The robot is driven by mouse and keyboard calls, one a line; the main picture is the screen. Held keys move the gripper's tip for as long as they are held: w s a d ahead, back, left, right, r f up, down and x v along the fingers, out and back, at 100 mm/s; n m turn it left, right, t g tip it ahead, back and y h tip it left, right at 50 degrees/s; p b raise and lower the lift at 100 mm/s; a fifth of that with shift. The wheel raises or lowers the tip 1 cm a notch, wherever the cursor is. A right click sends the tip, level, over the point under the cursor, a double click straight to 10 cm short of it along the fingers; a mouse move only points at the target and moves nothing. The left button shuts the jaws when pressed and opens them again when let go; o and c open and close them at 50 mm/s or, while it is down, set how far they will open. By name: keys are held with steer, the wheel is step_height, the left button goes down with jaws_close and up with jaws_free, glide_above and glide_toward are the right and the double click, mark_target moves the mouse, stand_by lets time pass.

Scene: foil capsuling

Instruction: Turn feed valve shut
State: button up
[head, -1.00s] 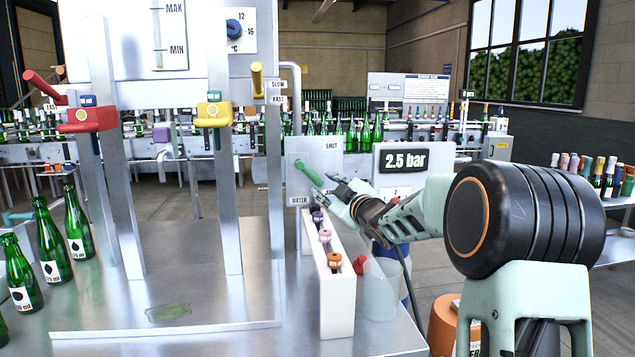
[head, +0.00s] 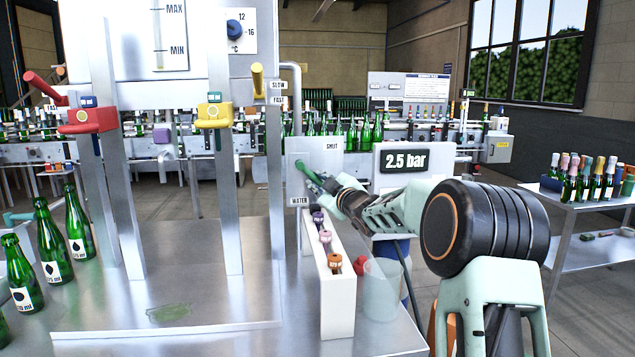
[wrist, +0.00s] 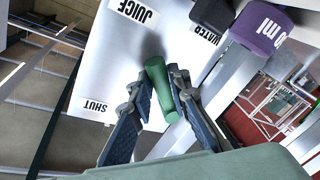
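The feed valve's green handle (head: 303,167) stands out from a pale panel (head: 325,160) marked SHUT at its upper right and WATER at its lower left. The wrist view shows the handle (wrist: 158,76) close up, with the JUICE and SHUT labels to its left and a WATER label at upper right. My gripper (head: 322,182) is at the handle. In the wrist view its two fingers (wrist: 158,90) lie one on each side of the handle, very close to it. Whether both pads press on it cannot be told. In the head view my gripper hides the JUICE label.
Below the panel stands a white rack (head: 336,300) with several coloured stoppers, beside a clear container (head: 381,290). A 2.5 bar display (head: 405,161) is just right of the panel. Green bottles (head: 76,220) stand on the steel table at left. A bottle table (head: 590,205) is at right.

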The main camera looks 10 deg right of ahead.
jaws_close()
steer(key=shift+r, duration=0.1)
steer(key=r+n+p, duration=0.1)
steer(key=n, duration=0.1)
steer(key=d+r+n+g+p, duration=0.1)
steer(key=n+p, duration=0.1)
steer(key=shift+d+r+h+p, duration=0.1)
steer(key=shift+r+h+p, duration=0.1)
steer(key=shift+h+p, duration=0.1)
steer(key=shift+d+r+n+g+h+p, duration=0.1)
steer(key=shift+r+n+g+h+p, duration=0.2)
steer(key=shift+r+n+p, duration=0.5)
steer(key=shift+d+r+n+g+h+p, duration=0.15)
steer(key=shift+n+h+p, duration=0.3)
steer(key=shift+n, duration=0.65)
steer(key=shift+r, duration=0.1)
steer(key=o, duration=0.5)
jaws_free()
steer(key=shift+o, duration=0.2)
